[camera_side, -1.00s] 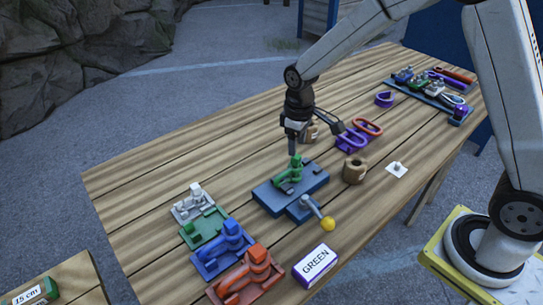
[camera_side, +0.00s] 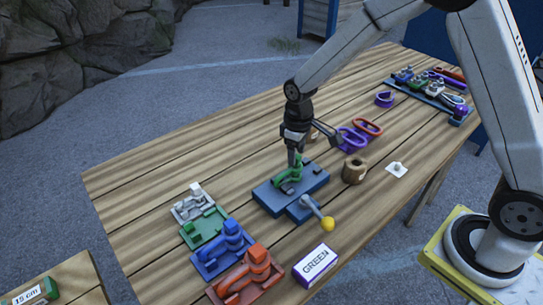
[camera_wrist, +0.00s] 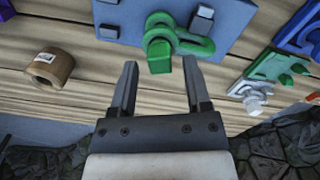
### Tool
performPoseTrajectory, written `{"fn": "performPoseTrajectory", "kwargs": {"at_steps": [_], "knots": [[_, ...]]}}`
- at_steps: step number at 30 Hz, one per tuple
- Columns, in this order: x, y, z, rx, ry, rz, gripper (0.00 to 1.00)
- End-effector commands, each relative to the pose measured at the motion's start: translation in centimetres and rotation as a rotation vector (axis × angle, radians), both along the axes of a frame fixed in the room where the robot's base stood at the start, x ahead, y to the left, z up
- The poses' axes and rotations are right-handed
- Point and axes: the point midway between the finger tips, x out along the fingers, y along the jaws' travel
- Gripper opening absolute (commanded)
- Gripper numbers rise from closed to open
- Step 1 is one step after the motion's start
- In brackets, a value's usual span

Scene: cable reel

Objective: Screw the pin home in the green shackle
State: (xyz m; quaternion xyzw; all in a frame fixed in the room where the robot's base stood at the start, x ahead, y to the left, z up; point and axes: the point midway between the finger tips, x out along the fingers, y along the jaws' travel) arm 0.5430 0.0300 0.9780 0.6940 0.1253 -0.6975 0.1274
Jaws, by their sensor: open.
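The green shackle (camera_side: 287,176) stands on a blue fixture block (camera_side: 268,199) in the middle of the table. In the wrist view the shackle (camera_wrist: 190,43) lies on the blue plate, with the green pin's head (camera_wrist: 159,57) at its near end. My gripper (camera_side: 294,162) is right at the shackle, pointing down. In the wrist view my gripper (camera_wrist: 160,78) is open, its two fingers on either side of the pin's head with gaps at both sides. How far the pin is threaded in cannot be told.
A lever with a yellow ball (camera_side: 327,223) sticks out of the block's front. A white GREEN sign (camera_side: 315,262) stands near the front edge. Coloured trays, including a green one (camera_side: 205,232), line the left. A tan ring (camera_side: 354,170) stands to the right.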

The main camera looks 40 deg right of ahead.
Motion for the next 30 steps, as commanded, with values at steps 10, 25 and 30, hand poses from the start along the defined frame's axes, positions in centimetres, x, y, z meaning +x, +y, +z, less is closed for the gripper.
{"fn": "performPoseTrajectory", "kwargs": {"at_steps": [10,25,30], "knots": [[0.0,0.0,-1.3,0.000,0.000,0.000,0.62],[0.0,0.0,-1.5,0.000,-0.001,0.000,0.01],[0.0,0.0,-1.5,0.000,-0.001,0.000,0.00]]}}
